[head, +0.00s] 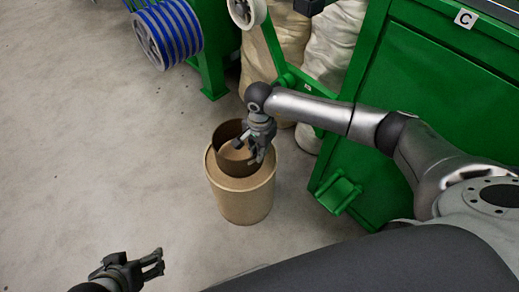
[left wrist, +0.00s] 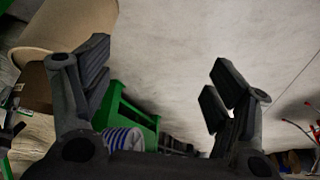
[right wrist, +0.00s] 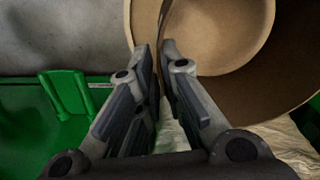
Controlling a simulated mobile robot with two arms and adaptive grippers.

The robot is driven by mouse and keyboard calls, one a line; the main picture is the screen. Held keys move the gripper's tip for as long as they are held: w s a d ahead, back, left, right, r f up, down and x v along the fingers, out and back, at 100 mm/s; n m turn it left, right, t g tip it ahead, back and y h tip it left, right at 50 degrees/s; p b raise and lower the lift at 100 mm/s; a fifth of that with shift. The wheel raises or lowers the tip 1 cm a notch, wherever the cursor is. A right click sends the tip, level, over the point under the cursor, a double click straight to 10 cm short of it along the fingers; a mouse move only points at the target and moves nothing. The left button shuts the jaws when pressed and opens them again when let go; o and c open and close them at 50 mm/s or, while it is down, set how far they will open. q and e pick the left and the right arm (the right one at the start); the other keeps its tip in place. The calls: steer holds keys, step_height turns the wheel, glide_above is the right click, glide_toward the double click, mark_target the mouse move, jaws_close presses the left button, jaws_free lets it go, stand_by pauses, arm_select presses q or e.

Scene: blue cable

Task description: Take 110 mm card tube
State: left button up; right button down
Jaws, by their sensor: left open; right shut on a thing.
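The card tube (head: 223,138) is a short, wide, open brown ring at the top of a tan drum (head: 243,203). I cannot tell whether it touches the drum. My right gripper (head: 256,150) is at the tube's right side. In the right wrist view the fingers (right wrist: 162,75) are shut on the wall of the tube (right wrist: 298,62), and its brown inside shows at the right. My left gripper (head: 152,262) is open and empty, low in the head view and well away from the tube. In the left wrist view its fingers (left wrist: 155,85) are wide apart.
A green machine (head: 440,100) marked C stands at the right, with a green pedal-like bracket (head: 340,192) low down. Pale sacks (head: 330,50) and a blue cable reel (head: 168,32) are at the back. The grey floor (head: 90,150) at the left is clear.

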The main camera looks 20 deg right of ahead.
arm_select(q)
steer(key=shift+s+a+f+g, duration=0.1)
steer(key=shift+s+a+g, duration=0.1)
steer(key=shift+s, duration=0.25)
steer(key=shift+s+a+f+g, duration=0.1)
steer(key=shift+s+g, duration=0.1)
steer(key=shift+s, duration=0.2)
arm_select(e)
steer(key=shift+r, duration=0.25)
stand_by(0.6)
steer(key=shift+r, duration=0.1)
steer(key=shift+r+p, duration=1.25)
steer(key=shift+r, duration=0.55)
arm_select(q)
steer(key=shift+s+f+g+p, duration=0.15)
steer(key=shift+f+g+p, duration=0.25)
steer(key=shift+f, duration=0.55)
steer(key=shift+s+f+g+p, duration=0.15)
steer(key=shift+f+g+p, duration=0.25)
steer(key=shift+f, duration=0.55)
arm_select(e)
steer(key=shift+r, duration=0.95)
